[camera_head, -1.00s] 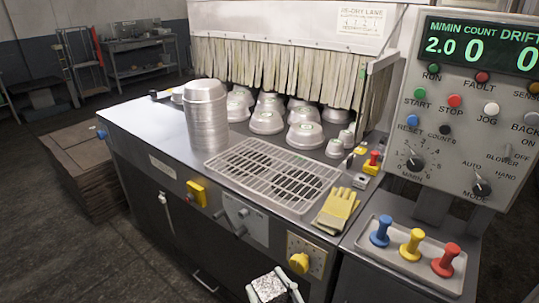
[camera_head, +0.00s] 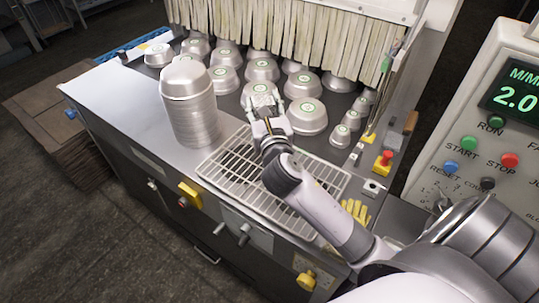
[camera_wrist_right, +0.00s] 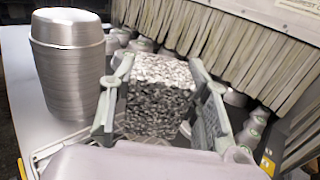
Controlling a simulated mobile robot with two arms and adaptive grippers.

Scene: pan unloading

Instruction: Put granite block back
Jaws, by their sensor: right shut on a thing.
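The granite block (camera_wrist_right: 160,95) is a speckled grey-white cube between the fingers of my right gripper (camera_wrist_right: 160,100) in the right wrist view. In the head view my right gripper (camera_head: 265,118) is shut on the block (camera_head: 261,97), above the far edge of the wire rack and in front of the upturned pans. How high it is above the surface is hard to tell. The underside of the block is hidden. My left gripper is not in view.
A tall stack of metal pans (camera_head: 189,105) stands left of the gripper. Several upturned pans (camera_head: 306,117) lie on the belt before a strip curtain (camera_head: 290,40). The wire rack (camera_head: 235,160) is under my arm. Yellow gloves (camera_head: 355,211) and a red button (camera_head: 386,157) are at right.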

